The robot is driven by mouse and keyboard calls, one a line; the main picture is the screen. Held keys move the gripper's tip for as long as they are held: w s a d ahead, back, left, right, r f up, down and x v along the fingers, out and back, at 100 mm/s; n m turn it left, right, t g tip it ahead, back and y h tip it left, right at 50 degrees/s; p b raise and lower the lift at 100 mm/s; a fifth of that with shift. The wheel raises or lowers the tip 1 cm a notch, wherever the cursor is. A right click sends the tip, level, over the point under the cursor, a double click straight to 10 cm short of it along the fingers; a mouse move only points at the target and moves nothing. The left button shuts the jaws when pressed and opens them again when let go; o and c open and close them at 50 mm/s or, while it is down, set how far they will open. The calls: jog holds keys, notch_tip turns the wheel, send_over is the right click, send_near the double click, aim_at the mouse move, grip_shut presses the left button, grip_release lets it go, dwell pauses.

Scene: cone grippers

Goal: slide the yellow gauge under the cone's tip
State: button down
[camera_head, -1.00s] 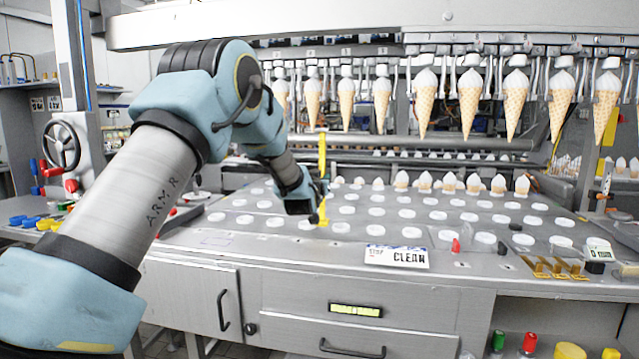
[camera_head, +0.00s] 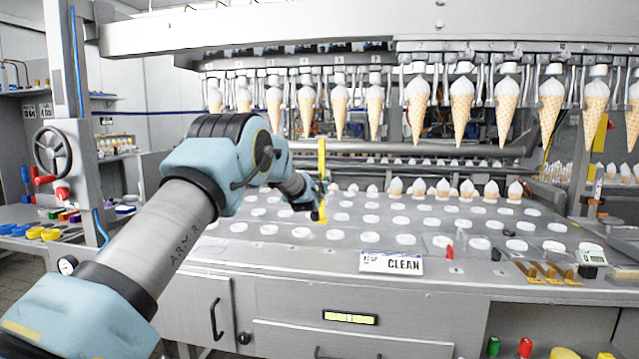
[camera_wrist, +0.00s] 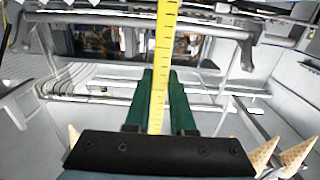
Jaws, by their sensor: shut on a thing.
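The yellow gauge (camera_head: 322,165) is a thin upright strip with dark scale marks. It also shows in the wrist view (camera_wrist: 163,55), rising between two green fingers. My gripper (camera_head: 318,205) is shut on it above the white-dotted deck. Several waffle cones with white tops hang tip-down in a row at the back. In the head view, the gauge's top lies between a cone on its left (camera_head: 306,105) and a cone on its right (camera_head: 340,100), near tip height. I cannot tell its depth from the tips. Cones also show at the wrist view's lower edge (camera_wrist: 264,153).
A "CLEAN" sign (camera_head: 391,263) stands on the deck's front edge, with a red peg (camera_head: 449,252) to its right. Small filled cones (camera_head: 443,188) stand along the deck's back. A steel beam (camera_head: 300,35) runs above the hanging cones.

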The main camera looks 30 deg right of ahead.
jog(key=shift+w+d+f+b, duration=0.65)
jog(key=shift+w+d+f, duration=0.2)
jog(key=shift+w, duration=0.1)
